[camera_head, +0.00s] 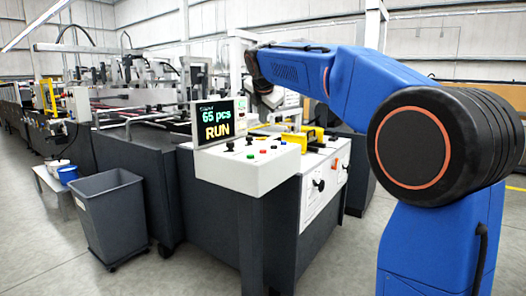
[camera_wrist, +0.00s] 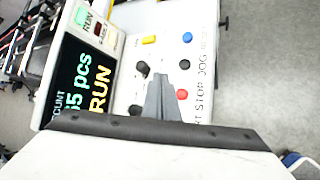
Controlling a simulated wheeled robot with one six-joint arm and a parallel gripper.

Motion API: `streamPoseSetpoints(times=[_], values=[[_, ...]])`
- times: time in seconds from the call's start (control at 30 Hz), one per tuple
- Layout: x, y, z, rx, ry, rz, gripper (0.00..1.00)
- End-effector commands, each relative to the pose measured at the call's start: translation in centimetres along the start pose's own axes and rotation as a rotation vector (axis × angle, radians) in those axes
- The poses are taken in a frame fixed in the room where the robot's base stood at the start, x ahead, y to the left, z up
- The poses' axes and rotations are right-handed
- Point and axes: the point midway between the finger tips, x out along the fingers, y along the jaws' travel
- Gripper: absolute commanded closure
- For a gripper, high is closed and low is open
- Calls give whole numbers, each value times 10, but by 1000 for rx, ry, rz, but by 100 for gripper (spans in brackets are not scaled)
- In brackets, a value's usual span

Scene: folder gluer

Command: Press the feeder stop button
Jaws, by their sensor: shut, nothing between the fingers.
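The control panel (camera_head: 245,172) is a white sloped box with a row of coloured buttons. In the wrist view its red button (camera_wrist: 181,94) sits beside the printed word STOP (camera_wrist: 199,97). A black button (camera_wrist: 185,65) is by JOG and a blue button (camera_wrist: 187,37) is farther along the row. My gripper (camera_wrist: 158,82) is shut and empty, its grey fingers showing over the panel just left of the red button. I cannot tell its exact height, but no contact shows. In the head view the red button (camera_head: 262,151) is in plain sight, below my wrist.
The tilted screen (camera_head: 219,122) reads 65 pcs and RUN and stands at the panel's left. Black knobs (camera_wrist: 143,68) and a yellow button (camera_wrist: 148,40) are near the fingers. A grey bin (camera_head: 110,210) stands on the floor at left. Floor in front is clear.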

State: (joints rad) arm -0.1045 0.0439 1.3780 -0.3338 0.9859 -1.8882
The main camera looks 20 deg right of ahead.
Motion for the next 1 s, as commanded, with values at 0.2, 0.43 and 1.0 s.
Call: streamPoseSetpoints(times=[0.2,0.43,1.0], values=[[17,-13,-12,-1,1,-1,100],[36,-27,-26,0,1,-1,100],[56,-41,-41,1,0,1,100]])
